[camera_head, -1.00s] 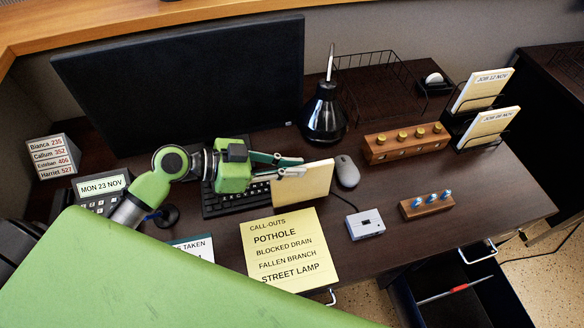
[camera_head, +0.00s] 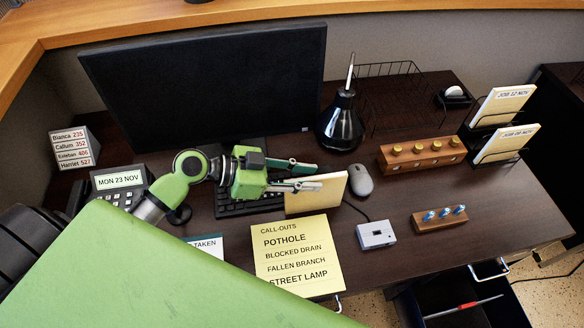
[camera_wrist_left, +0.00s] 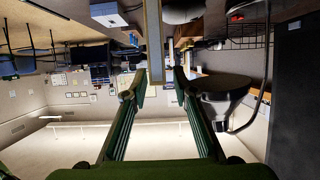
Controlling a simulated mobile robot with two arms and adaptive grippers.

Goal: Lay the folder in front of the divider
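A cream folder (camera_head: 325,194) stands tilted above the desk, by the right end of the keyboard. My left gripper (camera_head: 309,177) is shut on its upper left part. In the left wrist view the folder (camera_wrist_left: 153,45) shows edge-on between the fingertips (camera_wrist_left: 156,78). An open dark drawer (camera_head: 514,308) is at the lower right, below the desk edge. A thin grey divider with a red tab (camera_head: 461,307) crosses it. The drawer's inside is dark and partly cut off by the picture edge. My right gripper is not in view.
A mouse (camera_head: 360,180), a small grey box (camera_head: 376,235) and a wooden block with blue-topped pieces (camera_head: 440,220) lie between folder and drawer. A yellow call-outs sheet (camera_head: 298,256) lies at the front. A black lamp-like object (camera_head: 341,125) stands behind.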

